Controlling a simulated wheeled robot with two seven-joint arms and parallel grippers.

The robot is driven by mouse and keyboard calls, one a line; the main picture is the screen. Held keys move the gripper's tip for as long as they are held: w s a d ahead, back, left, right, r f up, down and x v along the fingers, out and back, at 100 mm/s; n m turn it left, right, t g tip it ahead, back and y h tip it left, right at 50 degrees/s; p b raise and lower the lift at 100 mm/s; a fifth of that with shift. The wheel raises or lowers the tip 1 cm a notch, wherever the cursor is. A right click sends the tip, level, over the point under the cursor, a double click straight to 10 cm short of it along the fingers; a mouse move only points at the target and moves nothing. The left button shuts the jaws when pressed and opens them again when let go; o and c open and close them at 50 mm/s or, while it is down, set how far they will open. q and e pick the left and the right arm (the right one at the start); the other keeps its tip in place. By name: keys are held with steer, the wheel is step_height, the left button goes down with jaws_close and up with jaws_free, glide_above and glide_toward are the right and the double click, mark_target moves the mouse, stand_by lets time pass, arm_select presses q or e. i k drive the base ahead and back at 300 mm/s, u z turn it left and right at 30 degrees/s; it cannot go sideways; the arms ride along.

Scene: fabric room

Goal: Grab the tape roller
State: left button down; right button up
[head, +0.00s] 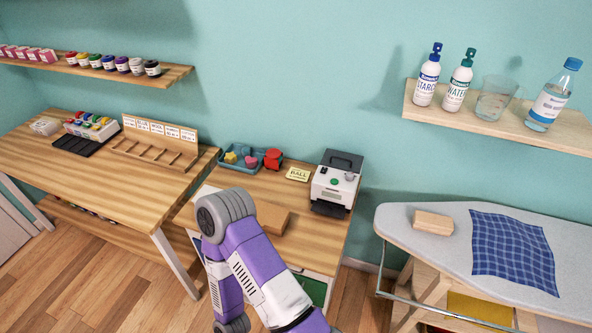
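I see no thing I can name for certain as the tape roller. A small red rounded object (273,158) at the right end of a blue tray (228,167) may be it, but it is too small to tell. The tray lies on the small wooden cabinet against the wall and also holds small yellow and pink pieces. Neither of my grippers is in view. A purple and grey arm of mine rises from the bottom edge in front of the cabinet and hides part of its top and front.
A white machine (334,188) and a yellow note (298,174) are on the cabinet. A wooden table (90,165) stands left. An ironing board (450,260) with a blue checked cloth (512,250) stands right. A wall shelf (490,123) holds bottles and a glass.

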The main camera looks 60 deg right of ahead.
mark_target(273, 160)
steer(key=k, duration=0.2)
steer(key=z, duration=0.9)
